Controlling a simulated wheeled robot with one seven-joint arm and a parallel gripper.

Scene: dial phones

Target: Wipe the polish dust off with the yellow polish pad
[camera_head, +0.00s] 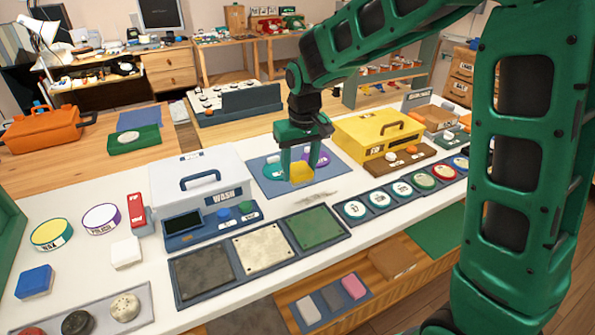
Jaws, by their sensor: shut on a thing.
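My gripper (301,166) points down over the white table and is shut on a small yellow pad (301,175). The pad sits between the fingertips, near the front edge of a blue mat (262,190). A faint grey smear of dust (318,195) lies on the white table just in front of and right of the pad. I cannot tell whether the pad touches the surface. A teal disc (273,170) and a purple disc (321,159) lie on the blue mat, partly hidden by my gripper.
A white WASH box (198,180) stands left, a yellow box (378,135) stands right. Three square plates in a dark tray (258,253) and a row of round labelled pieces (400,189) line the front. My arm covers the upper right.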

